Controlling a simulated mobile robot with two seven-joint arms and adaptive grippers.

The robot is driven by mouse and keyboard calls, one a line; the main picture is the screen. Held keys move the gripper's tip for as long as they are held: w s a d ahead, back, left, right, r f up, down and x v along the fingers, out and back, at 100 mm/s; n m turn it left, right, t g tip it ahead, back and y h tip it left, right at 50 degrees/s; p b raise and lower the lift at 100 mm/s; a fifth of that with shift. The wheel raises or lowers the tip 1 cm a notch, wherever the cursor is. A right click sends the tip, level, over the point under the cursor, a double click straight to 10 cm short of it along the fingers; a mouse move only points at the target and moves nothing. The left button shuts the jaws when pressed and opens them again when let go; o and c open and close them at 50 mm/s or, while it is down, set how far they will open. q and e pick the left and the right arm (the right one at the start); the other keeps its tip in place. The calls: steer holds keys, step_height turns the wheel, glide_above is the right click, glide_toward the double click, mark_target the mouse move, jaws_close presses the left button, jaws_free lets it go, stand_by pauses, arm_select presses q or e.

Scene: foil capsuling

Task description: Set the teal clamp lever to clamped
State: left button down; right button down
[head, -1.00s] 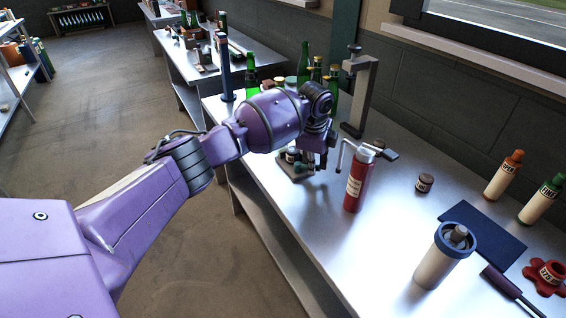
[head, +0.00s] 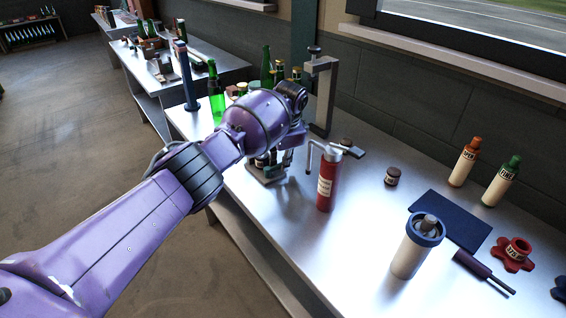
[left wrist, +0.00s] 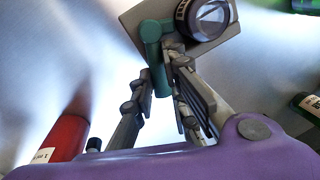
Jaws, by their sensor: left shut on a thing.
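The teal clamp lever (left wrist: 153,55) stands out from a grey base plate (left wrist: 130,15) in the left wrist view. My left gripper (left wrist: 160,82) has its fingers on both sides of the lever's lower end and is shut on it. A dark ringed round piece with a glassy top (left wrist: 208,14) sits on the plate beside the lever. In the head view the clamp's base (head: 266,176) is on the bench, and my left gripper (head: 284,158) is over it, with my wrist hiding most of the lever. My right gripper is not in view.
A red bottle with a bent grey spout (head: 326,185) stands just right of the clamp; it also shows in the left wrist view (left wrist: 62,138). A grey post stand (head: 322,95) and green bottles (head: 215,92) are behind. The bench front is clear.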

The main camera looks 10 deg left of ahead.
arm_select(q)
steer(key=shift+f, duration=0.1)
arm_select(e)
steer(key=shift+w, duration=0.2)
arm_select(q)
steer(key=c, duration=1.7)
jaws_free()
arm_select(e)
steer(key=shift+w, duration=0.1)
arm_select(q)
steer(key=shift+r, duration=0.2)
steer(key=r, duration=0.3)
steer(key=s+d+r, duration=0.1)
steer(key=r, duration=0.3)
steer(key=s+r, duration=0.1)
steer(key=r, duration=0.3)
steer(key=shift+d+r, duration=0.15)
steer(key=shift+r, duration=0.1)
